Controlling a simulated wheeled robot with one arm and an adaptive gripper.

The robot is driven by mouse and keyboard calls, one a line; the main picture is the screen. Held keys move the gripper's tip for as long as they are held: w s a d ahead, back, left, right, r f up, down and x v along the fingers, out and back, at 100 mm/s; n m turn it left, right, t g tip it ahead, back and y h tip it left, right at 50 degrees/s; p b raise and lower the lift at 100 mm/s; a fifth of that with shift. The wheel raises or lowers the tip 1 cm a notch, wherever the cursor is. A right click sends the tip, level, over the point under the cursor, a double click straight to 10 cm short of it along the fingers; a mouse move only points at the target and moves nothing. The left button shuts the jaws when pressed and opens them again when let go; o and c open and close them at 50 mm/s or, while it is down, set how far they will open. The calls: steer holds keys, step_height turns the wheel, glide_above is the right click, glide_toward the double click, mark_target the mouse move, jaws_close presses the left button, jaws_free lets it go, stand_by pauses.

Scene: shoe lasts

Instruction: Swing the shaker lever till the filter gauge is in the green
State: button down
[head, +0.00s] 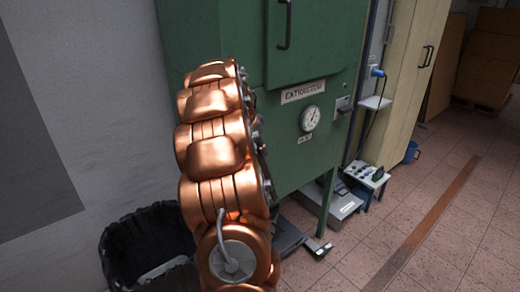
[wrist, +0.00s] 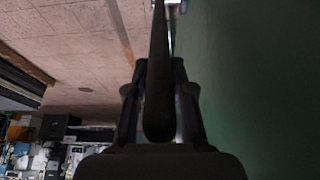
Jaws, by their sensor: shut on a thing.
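The green extractor cabinet (head: 215,30) stands in the middle of the head view, with a sign reading EXTRACTOR (head: 303,91). The round white filter gauge (head: 310,118) is on its front below the sign; its needle and any green band are too small to read. In the wrist view my gripper (wrist: 159,68) is shut on a long dark bar, which I take to be the shaker lever (wrist: 158,35). The bar runs from the top edge down between the fingers. In the head view my copper-coloured arm hides my gripper and the lever.
A black bin (head: 125,245) stands at the lower left beside my arm. A low grey unit (head: 325,203) and a small white table (head: 367,174) stand by the cabinet's right legs. A cream cupboard (head: 412,75) is further right. The tiled floor (head: 450,225) at right is clear.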

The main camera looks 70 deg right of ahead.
steer(key=shift+s+d+r+t+y+p, duration=0.15)
steer(key=shift+s+d+r+y+p, duration=0.1)
steer(key=shift+d, duration=0.3)
steer(key=shift+s+d+r+t+y+p, duration=0.1)
steer(key=shift+s+d+t+y+p, duration=0.1)
steer(key=shift+d, duration=0.3)
steer(key=shift+s+d, duration=0.4)
steer(key=c, duration=1)
jaws_free()
steer(key=v, duration=1.2)
steer(key=shift+d, duration=0.15)
steer(key=shift+c, duration=0.3)
